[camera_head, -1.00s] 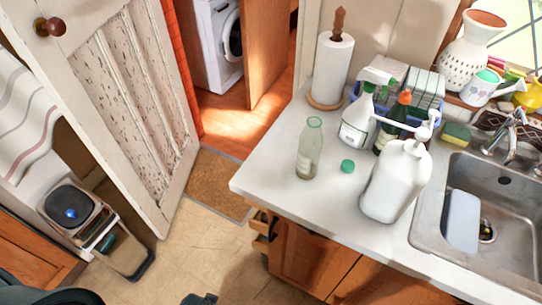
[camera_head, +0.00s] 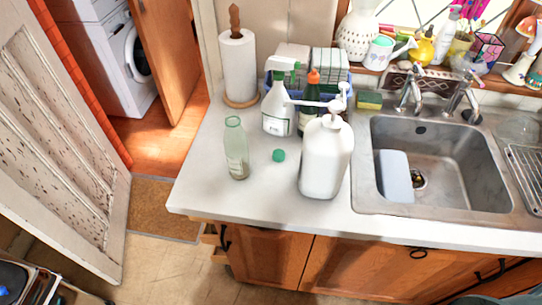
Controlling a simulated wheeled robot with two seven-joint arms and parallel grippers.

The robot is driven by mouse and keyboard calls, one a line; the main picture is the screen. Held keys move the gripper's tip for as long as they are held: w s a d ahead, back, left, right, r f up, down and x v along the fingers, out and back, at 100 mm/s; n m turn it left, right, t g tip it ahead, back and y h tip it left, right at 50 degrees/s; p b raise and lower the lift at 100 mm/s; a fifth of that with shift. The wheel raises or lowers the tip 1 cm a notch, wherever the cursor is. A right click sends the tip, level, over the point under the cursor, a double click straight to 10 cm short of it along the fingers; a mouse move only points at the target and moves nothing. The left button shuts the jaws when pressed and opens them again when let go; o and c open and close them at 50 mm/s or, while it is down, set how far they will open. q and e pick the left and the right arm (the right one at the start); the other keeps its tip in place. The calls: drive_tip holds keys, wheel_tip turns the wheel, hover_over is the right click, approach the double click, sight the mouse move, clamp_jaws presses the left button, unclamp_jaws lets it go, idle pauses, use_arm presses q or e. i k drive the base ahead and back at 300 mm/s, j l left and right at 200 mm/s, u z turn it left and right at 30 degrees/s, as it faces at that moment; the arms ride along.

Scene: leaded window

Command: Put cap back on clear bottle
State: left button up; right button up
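The clear bottle (camera_head: 236,150) stands upright and uncapped near the left part of the white countertop (camera_head: 200,190). A small green cap (camera_head: 279,155) lies on the counter just right of the bottle, apart from it. A large white pump bottle (camera_head: 326,158) stands close to the right of the cap. Neither of my grippers is in view.
Behind stand a white spray bottle (camera_head: 276,107), a dark bottle with an orange top (camera_head: 308,110) and a paper towel roll (camera_head: 238,65). A metal sink (camera_head: 440,150) holding a pale board (camera_head: 394,176) is at the right. Counter left of the clear bottle is free.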

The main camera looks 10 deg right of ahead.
sight(235, 140)
drive_tip(key=j+z, duration=0.1)
drive_tip(key=j, duration=0.4)
drive_tip(key=k+j, duration=0.1)
drive_tip(key=j, duration=0.35)
drive_tip(key=j+z, duration=0.15)
drive_tip(key=j, duration=0.3)
drive_tip(key=k+j+z, duration=0.1)
drive_tip(key=j, duration=0.4)
drive_tip(key=k+j, duration=0.15)
drive_tip(key=j, duration=0.3)
drive_tip(key=k+j+z, duration=0.15)
drive_tip(key=j, duration=0.3)
drive_tip(key=k+j+z, duration=0.1)
drive_tip(key=j, duration=0.35)
